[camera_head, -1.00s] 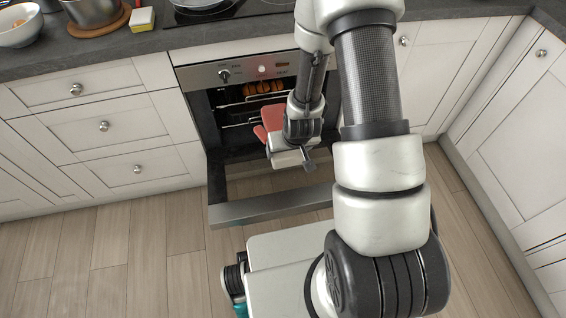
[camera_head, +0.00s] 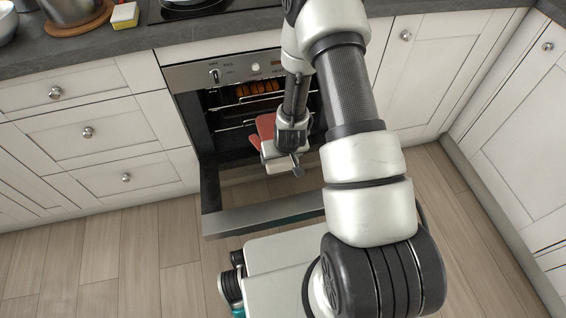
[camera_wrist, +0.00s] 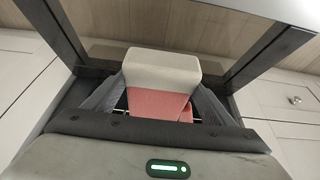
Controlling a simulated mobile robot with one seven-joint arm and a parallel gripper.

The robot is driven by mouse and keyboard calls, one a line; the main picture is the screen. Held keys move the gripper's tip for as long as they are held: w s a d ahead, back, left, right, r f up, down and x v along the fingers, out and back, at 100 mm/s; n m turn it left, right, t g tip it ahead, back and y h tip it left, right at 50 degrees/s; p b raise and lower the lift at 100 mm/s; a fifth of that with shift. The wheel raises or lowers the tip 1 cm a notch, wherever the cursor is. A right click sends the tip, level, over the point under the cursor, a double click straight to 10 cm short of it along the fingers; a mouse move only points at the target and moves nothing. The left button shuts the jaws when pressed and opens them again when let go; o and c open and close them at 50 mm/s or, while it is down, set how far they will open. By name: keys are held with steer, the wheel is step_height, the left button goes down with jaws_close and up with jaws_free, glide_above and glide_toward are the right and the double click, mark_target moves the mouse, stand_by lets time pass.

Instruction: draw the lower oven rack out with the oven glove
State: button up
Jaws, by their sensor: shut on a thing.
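The oven's drop-down door (camera_head: 262,216) is open. The lower oven rack (camera_head: 237,126) shows as thin wires inside the oven, left of the glove; the rest is hidden by my arm and glove. The oven glove (camera_head: 265,125) is red with a cream cuff, at the oven mouth above the open door. My gripper (camera_head: 282,145) is shut on the glove. In the wrist view the glove (camera_wrist: 160,98) sits between my grey fingers, with a few rack wires showing beside it. Whether the glove grips the rack front cannot be told.
An upper rack with orange-brown food (camera_head: 258,89) is above the lower one. White drawers (camera_head: 110,135) stand left of the oven, and white cupboards (camera_head: 430,80) to the right. The slate worktop (camera_head: 150,38) holds a pot and a sponge. The wood floor (camera_head: 130,245) at left is clear.

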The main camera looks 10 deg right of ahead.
steer(key=w, duration=0.7)
steer(key=shift+f+b, duration=0.15)
steer(key=shift+b, duration=0.15)
steer(key=shift+w+f, duration=0.3)
steer(key=shift+f, duration=1)
